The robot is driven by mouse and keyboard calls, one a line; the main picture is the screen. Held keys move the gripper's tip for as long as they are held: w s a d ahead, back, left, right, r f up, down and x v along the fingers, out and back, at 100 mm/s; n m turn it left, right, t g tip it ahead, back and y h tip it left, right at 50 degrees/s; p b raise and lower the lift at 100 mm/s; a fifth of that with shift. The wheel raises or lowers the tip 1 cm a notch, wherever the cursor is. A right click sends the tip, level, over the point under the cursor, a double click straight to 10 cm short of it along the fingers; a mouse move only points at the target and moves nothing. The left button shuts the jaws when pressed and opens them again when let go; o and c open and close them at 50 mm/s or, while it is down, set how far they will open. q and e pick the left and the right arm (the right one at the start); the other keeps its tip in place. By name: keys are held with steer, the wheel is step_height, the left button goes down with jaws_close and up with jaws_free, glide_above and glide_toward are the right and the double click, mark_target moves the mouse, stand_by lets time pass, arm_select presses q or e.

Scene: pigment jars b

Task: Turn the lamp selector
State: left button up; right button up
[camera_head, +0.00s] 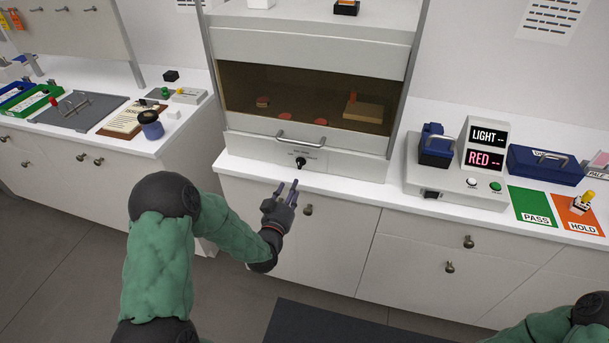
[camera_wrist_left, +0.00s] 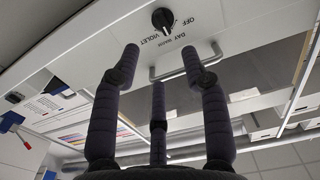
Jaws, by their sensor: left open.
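The lamp selector is a small black knob (camera_head: 301,161) on the white front panel under the cabinet's sash handle. In the left wrist view the black knob (camera_wrist_left: 163,19) shows close up at the top, with the printed words OFF, DAY, WARM and VIOLET around it. Which word it points at is hard to tell. My left gripper (camera_head: 287,187) is open and empty, just below and in front of the knob, apart from it. Its spread fingers (camera_wrist_left: 168,58) in the left wrist view have nothing between them. My right gripper is out of view.
The cabinet's sash handle (camera_head: 301,139) is just above the knob. The white counter edge (camera_head: 340,186) runs below it. To the right stands a box with LIGHT and RED displays (camera_head: 486,145).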

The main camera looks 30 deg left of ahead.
mark_target(300, 166)
arm_select(q)
steer(key=b+x, duration=0.2)
steer(key=x, duration=0.8)
steer(key=shift+w, duration=0.3)
jaws_close()
